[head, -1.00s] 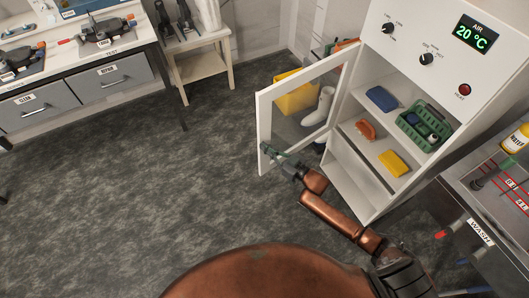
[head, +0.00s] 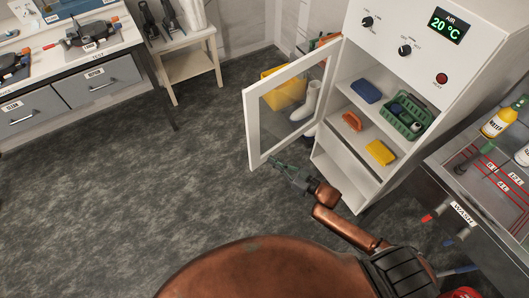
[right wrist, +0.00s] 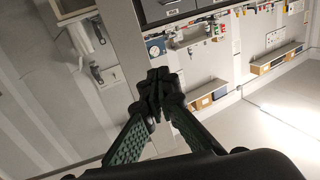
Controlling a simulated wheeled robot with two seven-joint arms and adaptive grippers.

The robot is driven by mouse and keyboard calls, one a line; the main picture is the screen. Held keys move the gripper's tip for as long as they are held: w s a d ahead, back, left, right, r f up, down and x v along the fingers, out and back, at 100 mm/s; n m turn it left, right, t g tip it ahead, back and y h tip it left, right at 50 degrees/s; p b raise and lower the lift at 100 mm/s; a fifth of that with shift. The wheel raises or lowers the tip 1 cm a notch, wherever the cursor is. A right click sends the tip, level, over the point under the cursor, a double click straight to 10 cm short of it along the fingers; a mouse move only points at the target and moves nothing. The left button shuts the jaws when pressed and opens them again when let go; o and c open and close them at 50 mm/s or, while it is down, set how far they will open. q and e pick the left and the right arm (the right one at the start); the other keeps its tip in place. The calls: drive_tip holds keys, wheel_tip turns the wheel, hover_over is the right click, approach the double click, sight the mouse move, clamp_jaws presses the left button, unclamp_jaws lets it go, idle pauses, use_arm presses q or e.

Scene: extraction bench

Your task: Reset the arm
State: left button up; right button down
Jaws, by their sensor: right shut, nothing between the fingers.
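My right gripper (head: 281,164) is shut and empty in the head view, low in front of the open cabinet door and apart from its lower edge. In the right wrist view its fingers (right wrist: 155,90) meet at the tips with nothing between them. My copper-coloured right arm reaches up to it from the bottom right. The white cabinet (head: 400,75) stands at the right, with its glass door (head: 252,125) swung open to the left. My left gripper is not in view.
The cabinet shelves hold a blue block (head: 367,92), an orange item (head: 352,122), a yellow block (head: 380,152) and a green basket (head: 405,118). A wash bench (head: 432,172) stands at the right, a drawer bench (head: 97,83) at the left. The floor (head: 170,190) between is clear.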

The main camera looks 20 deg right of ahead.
drive_tip(key=s+d+f+m+g+h, duration=0.1)
drive_tip(key=s+d+f+g+h, duration=0.3)
drive_tip(key=f, duration=0.8)
drive_tip(key=s+d+f+m+t+h, duration=0.1)
drive_tip(key=s+d+f+m+h, duration=0.1)
drive_tip(key=s+d+f, duration=0.65)
drive_tip(key=s+d+f+m+g+h, duration=0.1)
drive_tip(key=s+d+f+g+h, duration=0.15)
drive_tip(key=f, duration=1.15)
drive_tip(key=s+f+m+g+h, duration=0.1)
drive_tip(key=s+f+g, duration=0.1)
drive_tip(key=s+f, duration=0.65)
drive_tip(key=s+f+g+h, duration=0.1)
drive_tip(key=s+f+g, duration=0.35)
drive_tip(key=s, duration=0.75)
drive_tip(key=s+a+f+g, duration=0.1)
drive_tip(key=s+a+f, duration=0.1)
drive_tip(key=s, duration=0.7)
drive_tip(key=s+a+f+g, duration=0.1)
drive_tip(key=s+f, duration=0.3)
drive_tip(key=s, duration=0.5)
drive_tip(key=shift+s+a+f, duration=0.3)
drive_tip(key=shift+a+f, duration=0.1)
drive_tip(key=shift+a, duration=0.45)
